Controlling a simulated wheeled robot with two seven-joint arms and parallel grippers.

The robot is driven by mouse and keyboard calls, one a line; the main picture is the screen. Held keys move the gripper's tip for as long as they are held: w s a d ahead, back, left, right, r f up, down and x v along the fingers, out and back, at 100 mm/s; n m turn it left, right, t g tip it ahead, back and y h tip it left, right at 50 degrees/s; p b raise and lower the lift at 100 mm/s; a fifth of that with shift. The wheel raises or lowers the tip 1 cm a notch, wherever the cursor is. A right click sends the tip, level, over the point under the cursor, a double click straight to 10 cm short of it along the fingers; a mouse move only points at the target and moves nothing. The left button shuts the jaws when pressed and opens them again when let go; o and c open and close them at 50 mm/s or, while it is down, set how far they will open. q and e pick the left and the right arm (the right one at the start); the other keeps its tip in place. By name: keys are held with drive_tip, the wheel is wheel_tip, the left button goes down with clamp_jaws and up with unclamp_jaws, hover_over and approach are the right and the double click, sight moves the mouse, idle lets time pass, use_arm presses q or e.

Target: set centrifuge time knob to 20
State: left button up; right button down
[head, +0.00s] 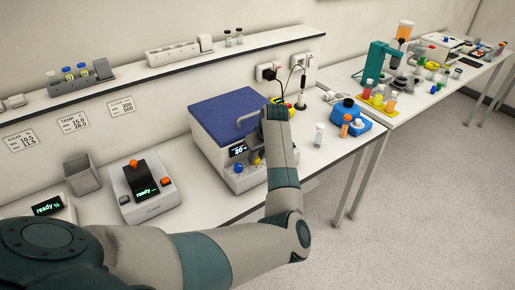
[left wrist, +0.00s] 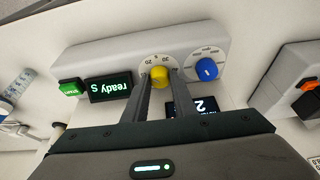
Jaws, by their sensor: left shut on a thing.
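The centrifuge (head: 205,145) is a white box with a closed blue lid, on the bench in the head view. Its front carries a lit display (head: 238,150), a yellow knob (head: 257,161) and a blue knob (head: 238,168). In the left wrist view, which is upside down, the yellow knob (left wrist: 160,74) sits on a white numbered dial. My left gripper (left wrist: 161,83) is shut on the yellow knob, one finger on each side. The blue knob (left wrist: 207,69) stands beside it, untouched. A finger partly hides one display (left wrist: 204,105). My right gripper is not in view.
A small device with an orange knob (head: 133,163) stands left of the centrifuge.

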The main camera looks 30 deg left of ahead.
use_arm(q)
drive_tip(key=shift+a+r+m+t+p, duration=0.15)
drive_tip(key=shift+m+t+p, duration=0.3)
drive_tip(key=shift+m, duration=0.75)
drive_tip(key=o, duration=1)
